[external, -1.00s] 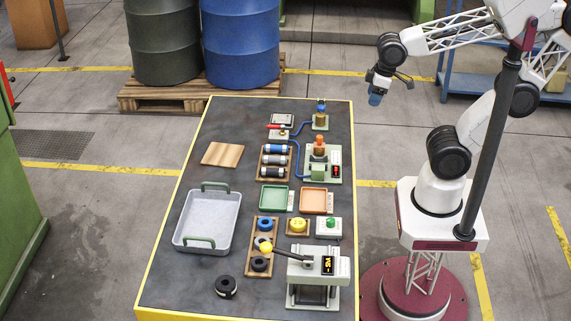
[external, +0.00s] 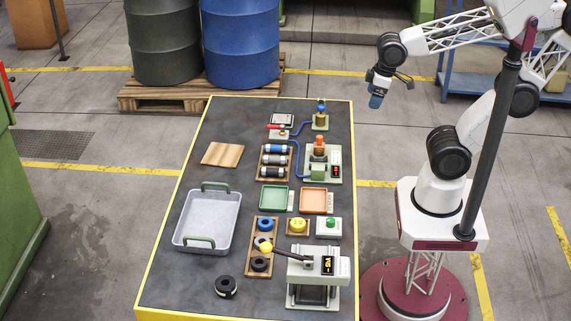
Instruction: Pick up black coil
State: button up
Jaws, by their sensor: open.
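Another black ring (external: 260,264) sits at the near end of a wooden holder (external: 252,240), below a grey one and a blue one (external: 265,224). My gripper (external: 376,100) hangs in the air at the upper right, beyond the table's right edge and far from both black rings. It is open, and I see nothing held in it.
A grey tray with green handles (external: 207,222) stands at the left. A green press with a yellow-knobbed lever (external: 318,275) stands right of the black rings. Green (external: 274,198) and orange (external: 314,200) trays sit mid-table. The table around the loose coil is clear.

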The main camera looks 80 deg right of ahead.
dwell(0.3)
jog(key=w+a+f+m+g+y, duration=0.1)
jog(key=w+a+f+m+y, duration=0.2)
jog(key=w+a, duration=0.65)
jog(key=w+a+f+m+y, duration=0.2)
jog(key=w+a+m+y, duration=0.2)
jog(key=w+a, duration=0.55)
jog(key=w+a+f+m+g+y, duration=0.1)
jog(key=w+a+f+m+y, duration=0.2)
jog(key=w+a, duration=0.6)
jog(key=m+t+y, duration=0.3)
jog(key=m, duration=0.8)
send_near(224, 292)
jog(key=shift+w+f, duration=0.35)
jog(key=shift+f, duration=0.35)
jog(key=shift+w+a+f, duration=0.15)
jog(key=shift+f, duration=0.25)
jog(key=shift+x, duration=1.3)
jog(key=shift+a, duration=0.15)
